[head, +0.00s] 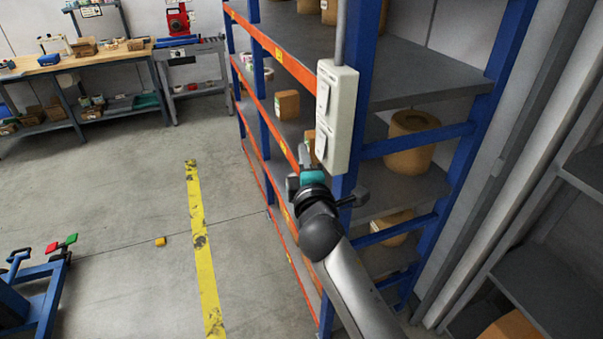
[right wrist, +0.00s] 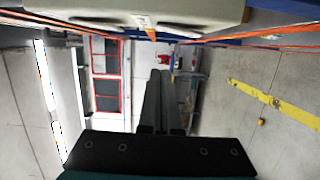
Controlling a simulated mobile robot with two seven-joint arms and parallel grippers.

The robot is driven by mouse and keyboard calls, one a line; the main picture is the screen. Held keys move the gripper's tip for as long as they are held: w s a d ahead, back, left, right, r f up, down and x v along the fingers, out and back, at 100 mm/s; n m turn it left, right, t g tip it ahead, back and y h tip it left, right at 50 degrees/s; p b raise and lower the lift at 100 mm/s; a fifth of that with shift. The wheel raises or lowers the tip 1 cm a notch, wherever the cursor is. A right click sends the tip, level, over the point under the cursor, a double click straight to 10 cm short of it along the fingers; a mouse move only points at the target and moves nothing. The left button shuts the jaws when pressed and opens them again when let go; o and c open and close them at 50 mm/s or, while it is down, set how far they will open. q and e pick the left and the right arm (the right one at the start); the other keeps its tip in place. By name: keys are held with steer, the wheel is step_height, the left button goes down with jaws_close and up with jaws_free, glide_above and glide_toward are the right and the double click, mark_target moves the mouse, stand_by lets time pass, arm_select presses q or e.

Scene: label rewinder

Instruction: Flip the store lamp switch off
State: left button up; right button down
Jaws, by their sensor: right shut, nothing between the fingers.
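A pale switch box (head: 345,115) is fixed on the blue upright of the shelf rack. It carries two rocker switches, an upper one (head: 323,97) and a lower one (head: 321,145). I cannot read which is the store lamp switch, or their positions. My right gripper (head: 304,150) is shut and empty, with its tips close by the lower rocker; I cannot tell if they touch. In the right wrist view the shut fingers (right wrist: 160,80) point away below the box (right wrist: 190,12), whose rockers show at the top edge. My left gripper is not in view.
The shelf rack (head: 430,78) with orange beams and brown rolls stands behind and beside the box. A workbench (head: 110,60) is at the back left. A blue frame (head: 35,290) with red and green parts is at lower left. Floor around the yellow line (head: 200,250) is mostly clear.

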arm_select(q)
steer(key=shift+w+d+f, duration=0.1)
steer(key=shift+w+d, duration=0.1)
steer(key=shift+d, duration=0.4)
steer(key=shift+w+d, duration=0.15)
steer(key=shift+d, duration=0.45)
arm_select(e)
steer(key=s, duration=0.6)
steer(key=shift+s+d, duration=0.15)
steer(key=shift+s, duration=0.05)
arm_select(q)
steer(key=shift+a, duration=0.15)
arm_select(e)
steer(key=shift+r, duration=0.1)
